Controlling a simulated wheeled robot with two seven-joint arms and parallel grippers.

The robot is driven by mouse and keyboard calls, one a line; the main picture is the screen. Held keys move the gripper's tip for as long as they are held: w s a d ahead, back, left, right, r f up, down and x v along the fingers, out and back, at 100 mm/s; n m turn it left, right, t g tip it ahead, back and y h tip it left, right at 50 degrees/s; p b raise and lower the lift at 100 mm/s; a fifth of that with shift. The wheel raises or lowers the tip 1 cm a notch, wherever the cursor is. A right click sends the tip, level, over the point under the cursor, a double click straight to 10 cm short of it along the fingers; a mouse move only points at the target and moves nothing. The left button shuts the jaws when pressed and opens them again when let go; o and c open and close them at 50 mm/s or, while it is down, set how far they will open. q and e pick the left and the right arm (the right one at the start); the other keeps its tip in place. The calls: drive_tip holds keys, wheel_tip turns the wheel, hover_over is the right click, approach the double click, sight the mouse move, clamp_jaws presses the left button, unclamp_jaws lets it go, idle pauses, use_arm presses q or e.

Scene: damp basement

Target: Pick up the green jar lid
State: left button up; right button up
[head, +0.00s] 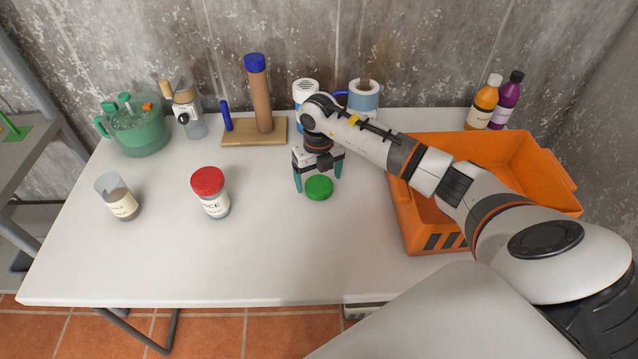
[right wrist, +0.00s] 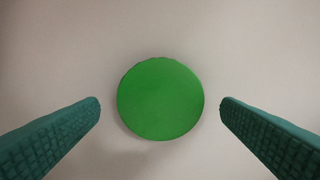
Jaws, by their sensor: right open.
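The green jar lid (head: 319,188) lies flat on the white table, left of the orange crate. In the right wrist view the lid (right wrist: 160,98) is a full green disc between and slightly beyond the fingertips. My right gripper (head: 317,181) points down over the lid with its teal fingers apart. In the right wrist view the right gripper (right wrist: 160,103) is open and empty, with a gap on each side of the lid. I cannot tell how high the fingertips are above the table. My left gripper does not show.
An orange crate (head: 413,222) stands to the right, under my right arm. A red-capped jar (head: 210,192) and a beaker (head: 117,197) stand to the left on the table (head: 250,270). A green pot, a wooden stand, rolls and bottles line the back. The front is clear.

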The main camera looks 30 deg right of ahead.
sight(318, 184)
drive_tip(key=shift+f, duration=0.9)
drive_tip(key=shift+c, duration=0.4)
drive_tip(key=c, duration=0.9)
drive_tip(key=shift+r, duration=0.1)
wheel_tip(318, 184, up, 10)
drive_tip(key=shift+f+b, duration=0.1)
drive_tip(key=shift+b, duration=0.3)
